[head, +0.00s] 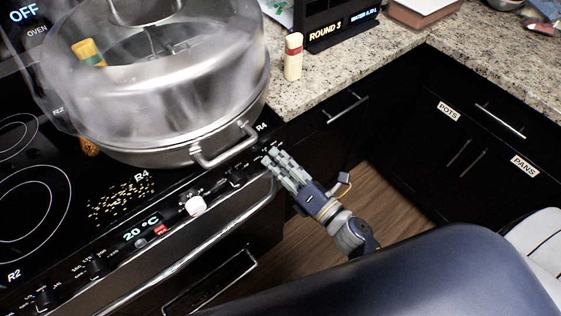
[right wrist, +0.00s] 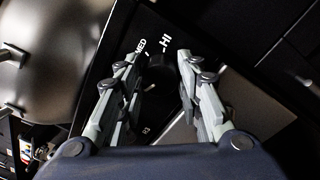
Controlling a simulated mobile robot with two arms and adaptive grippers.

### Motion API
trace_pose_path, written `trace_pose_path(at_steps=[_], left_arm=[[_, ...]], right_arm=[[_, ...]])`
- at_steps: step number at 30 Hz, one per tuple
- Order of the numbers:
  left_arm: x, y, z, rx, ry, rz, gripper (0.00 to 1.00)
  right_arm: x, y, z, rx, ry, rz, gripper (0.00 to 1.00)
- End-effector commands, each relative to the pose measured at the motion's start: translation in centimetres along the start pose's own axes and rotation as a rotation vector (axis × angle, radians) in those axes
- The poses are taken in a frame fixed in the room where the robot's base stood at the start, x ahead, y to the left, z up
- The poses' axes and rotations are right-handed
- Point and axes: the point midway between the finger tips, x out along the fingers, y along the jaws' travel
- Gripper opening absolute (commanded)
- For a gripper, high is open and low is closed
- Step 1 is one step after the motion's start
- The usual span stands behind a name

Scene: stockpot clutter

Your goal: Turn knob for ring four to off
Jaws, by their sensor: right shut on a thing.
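The stove's front panel carries a row of knobs. The label R4 (head: 262,127) stands at the panel's right end. My right gripper (head: 270,160) is at that end, its fingers shut on the black ring four knob (right wrist: 161,70), which lies between the fingertips in the right wrist view. The fingers hide this knob in the head view. The marks MED and HI show beside it in the right wrist view; I cannot tell where its pointer stands. My left gripper is not in view.
A large steel stockpot (head: 165,150) with a clear domed cover stands on the cooktop, close above the panel. A white knob (head: 196,205) and oven handle (head: 215,232) are left of my right gripper. A shaker (head: 293,57) stands on the granite counter (head: 350,70).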

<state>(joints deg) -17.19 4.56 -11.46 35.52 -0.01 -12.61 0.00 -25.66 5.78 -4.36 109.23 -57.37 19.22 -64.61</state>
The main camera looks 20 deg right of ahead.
Motion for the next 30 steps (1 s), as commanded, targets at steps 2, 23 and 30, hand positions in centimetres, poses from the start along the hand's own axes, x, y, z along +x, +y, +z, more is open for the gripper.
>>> trace_pose_path(at_steps=[2, 23, 30], left_arm=[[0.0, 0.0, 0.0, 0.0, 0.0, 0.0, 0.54], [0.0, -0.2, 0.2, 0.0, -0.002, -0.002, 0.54], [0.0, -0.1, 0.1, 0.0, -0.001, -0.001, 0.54]], right_arm=[[0.0, -0.1, -0.1, -0.003, 0.002, -0.002, 0.09], [-1.0, -0.1, -0.1, 0.001, 0.001, -0.002, 0.53], [-5.2, -0.1, -0.1, 0.003, 0.001, -0.006, 0.53]])
